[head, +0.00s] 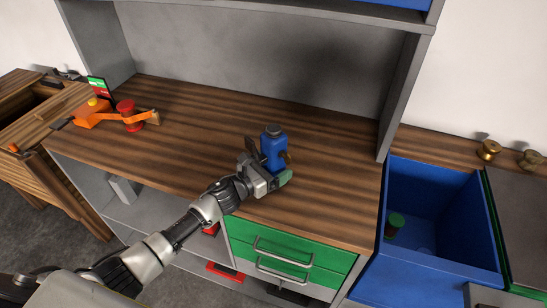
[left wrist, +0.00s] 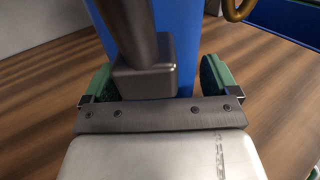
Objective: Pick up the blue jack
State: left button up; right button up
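The blue jack (head: 273,149) stands upright on the wooden workbench, with a grey cap on top and a brass-coloured part on its right side. My left gripper (head: 271,178) is low at the jack's near side and hides its base. In the left wrist view the jack's blue body (left wrist: 185,45) rises between the two green-padded fingers of the left gripper (left wrist: 157,78). The fingers are wide apart, with a narrow gap showing beside the right one. A dark grey block and rod (left wrist: 145,65) on the jack's near side sit between them. My right gripper is out of view.
An orange device with a red wheel (head: 126,112) stands at the bench's left end. A blue bin (head: 450,180) with a green-topped item (head: 395,222) is at right. Green drawers (head: 285,252) are below. Bare bench (head: 190,120) lies left of the jack.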

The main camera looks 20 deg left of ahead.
pick_arm(q)
grip_shut()
jog(key=shift+w+r, duration=0.1)
jog(key=shift+r, duration=0.1)
dwell(0.3)
